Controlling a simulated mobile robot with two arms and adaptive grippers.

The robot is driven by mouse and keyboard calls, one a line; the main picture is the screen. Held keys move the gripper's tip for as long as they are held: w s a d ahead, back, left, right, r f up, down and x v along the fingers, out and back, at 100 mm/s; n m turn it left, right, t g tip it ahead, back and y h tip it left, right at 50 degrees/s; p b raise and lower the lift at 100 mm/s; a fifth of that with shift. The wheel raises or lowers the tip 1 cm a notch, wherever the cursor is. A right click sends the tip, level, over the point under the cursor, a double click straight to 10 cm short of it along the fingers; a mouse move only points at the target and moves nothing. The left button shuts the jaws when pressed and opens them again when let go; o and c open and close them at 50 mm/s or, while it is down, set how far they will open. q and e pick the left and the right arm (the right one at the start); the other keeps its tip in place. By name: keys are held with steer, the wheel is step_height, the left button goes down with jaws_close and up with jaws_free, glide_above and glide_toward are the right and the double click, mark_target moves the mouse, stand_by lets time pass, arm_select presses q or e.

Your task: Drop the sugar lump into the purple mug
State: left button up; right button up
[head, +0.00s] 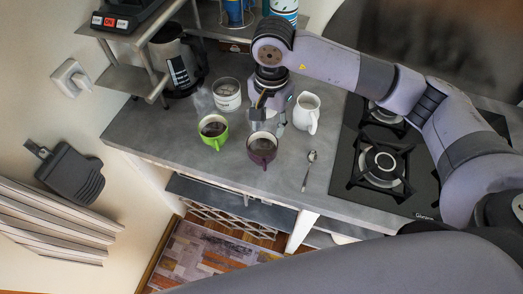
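The purple mug (262,157) stands upright on the grey counter, with dark liquid inside. My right gripper (269,121) points down just above and behind the mug, near its back rim. Its fingers are small in this view, and I cannot tell whether they are open or shut on something. I cannot make out a sugar lump; it may be hidden by the gripper or be too small to see. My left gripper is out of view.
A green mug (212,141) with dark liquid stands left of the purple one. A labelled jar (227,96) is behind it. A white jug (306,112), a spoon (309,170) and a gas hob (382,165) are to the right.

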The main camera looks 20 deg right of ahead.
step_height(320, 180, up, 5)
steer(key=shift+r, duration=0.2)
stand_by(0.5)
